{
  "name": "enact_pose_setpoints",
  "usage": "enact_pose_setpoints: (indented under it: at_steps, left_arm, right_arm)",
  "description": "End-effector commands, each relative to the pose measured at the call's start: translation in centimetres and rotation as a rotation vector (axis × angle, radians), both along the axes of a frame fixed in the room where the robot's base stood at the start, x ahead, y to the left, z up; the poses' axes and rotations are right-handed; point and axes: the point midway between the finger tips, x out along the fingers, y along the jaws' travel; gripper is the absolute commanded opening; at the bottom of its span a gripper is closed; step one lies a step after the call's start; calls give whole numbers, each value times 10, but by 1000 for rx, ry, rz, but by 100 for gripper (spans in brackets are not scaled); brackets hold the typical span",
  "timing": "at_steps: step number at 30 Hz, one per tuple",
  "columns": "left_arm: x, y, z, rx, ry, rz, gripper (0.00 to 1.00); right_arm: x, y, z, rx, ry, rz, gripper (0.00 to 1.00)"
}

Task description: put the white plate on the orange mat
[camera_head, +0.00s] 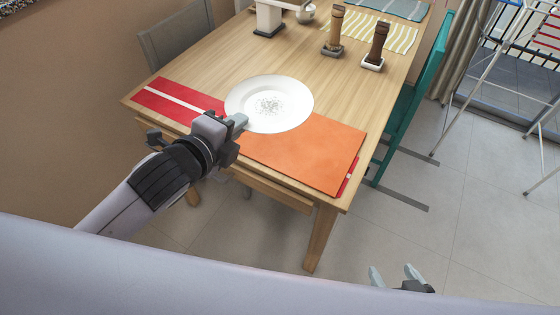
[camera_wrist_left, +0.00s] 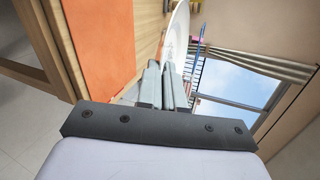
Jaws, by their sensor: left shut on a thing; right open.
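The white plate (camera_head: 269,103), with a grey speckled centre, is at the table's near side and overlaps the left end of the orange mat (camera_head: 310,152) in the head view. My left gripper (camera_head: 238,121) is shut on the plate's near-left rim. The left wrist view shows the plate (camera_wrist_left: 177,36) edge-on beyond the closed fingers, with the orange mat (camera_wrist_left: 102,40) to its left. I cannot tell whether the plate touches the mat. My right gripper (camera_head: 396,275) is open and empty, low at the bottom right, away from the table.
A red mat with a white stripe (camera_head: 172,99) lies left of the plate. Two wooden mills (camera_head: 335,32) (camera_head: 375,48), a striped mat (camera_head: 395,37) and a scale-like object (camera_head: 268,18) are further back. A teal chair (camera_head: 415,105) stands at the right edge.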

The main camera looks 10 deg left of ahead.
Motion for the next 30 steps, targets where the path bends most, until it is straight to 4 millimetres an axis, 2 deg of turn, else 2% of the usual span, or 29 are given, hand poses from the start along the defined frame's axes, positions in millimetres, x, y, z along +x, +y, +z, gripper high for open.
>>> enact_pose_setpoints:
  at_steps: [4,8,11,24,30]
  left_arm:
    - [11,-10,12,15,-12,-58,0]
    - [13,-14,10,21,-7,-79,0]
    - [13,-15,-7,21,-1,-82,0]
    - [13,-15,-120,19,-3,-80,0]
    - [14,-15,-141,20,-8,-81,0]
  right_arm:
    - [0,0,-4,0,0,0,75]
    - [0,0,-5,-1,0,-1,75]
    - [0,0,-8,-1,0,-1,75]
    - [0,0,-28,-1,0,-1,75]
    - [0,0,-31,-1,0,-1,75]
